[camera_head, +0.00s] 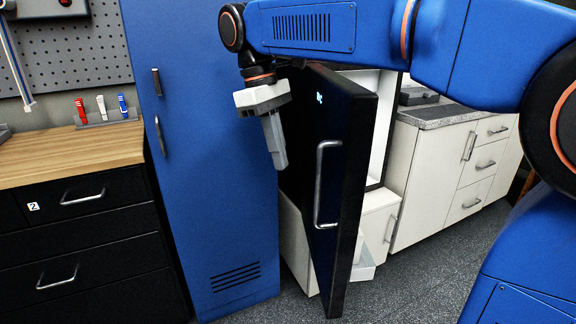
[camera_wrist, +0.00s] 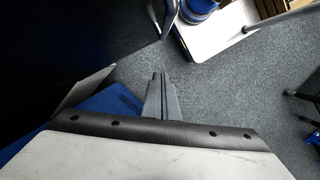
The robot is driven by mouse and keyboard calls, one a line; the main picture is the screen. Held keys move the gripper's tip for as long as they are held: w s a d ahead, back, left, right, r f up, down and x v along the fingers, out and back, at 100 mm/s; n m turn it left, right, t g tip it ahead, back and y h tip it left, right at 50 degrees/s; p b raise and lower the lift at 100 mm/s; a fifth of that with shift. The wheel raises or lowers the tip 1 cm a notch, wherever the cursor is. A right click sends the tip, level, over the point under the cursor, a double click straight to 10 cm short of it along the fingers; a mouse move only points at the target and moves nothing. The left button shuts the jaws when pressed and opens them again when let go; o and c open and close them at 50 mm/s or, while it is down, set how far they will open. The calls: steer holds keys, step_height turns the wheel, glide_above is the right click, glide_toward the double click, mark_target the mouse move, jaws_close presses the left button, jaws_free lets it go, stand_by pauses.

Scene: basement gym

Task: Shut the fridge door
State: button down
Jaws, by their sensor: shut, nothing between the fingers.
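The black fridge door (camera_head: 310,140) stands wide open and juts out toward me. Its outer face is turned left and carries a long silver handle (camera_head: 318,185) near its free edge. Part of the fridge's pale interior (camera_head: 382,100) shows to the right of the door; the rest is hidden behind the door and my arm. My gripper (camera_head: 280,166) is shut and empty, pointing down, on the outer-face side of the door, left of the handle. I cannot tell whether it touches the door. Its closed fingers (camera_wrist: 160,76) also show in the wrist view above grey floor.
A tall blue cabinet (camera_head: 205,150) stands just left of the fridge. A wood-topped black drawer unit (camera_head: 80,225) is at the far left. White cabinets (camera_head: 430,180) with a grey counter run along the right. Speckled grey floor (camera_head: 430,270) is free in front of them.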

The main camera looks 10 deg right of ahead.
mark_target(331, 181)
steer(key=s+d+f, duration=0.4)
steer(key=f, duration=0.4)
steer(key=shift+d+f, duration=0.3)
steer(key=shift+d, duration=0.1)
steer(key=shift+d, duration=0.15)
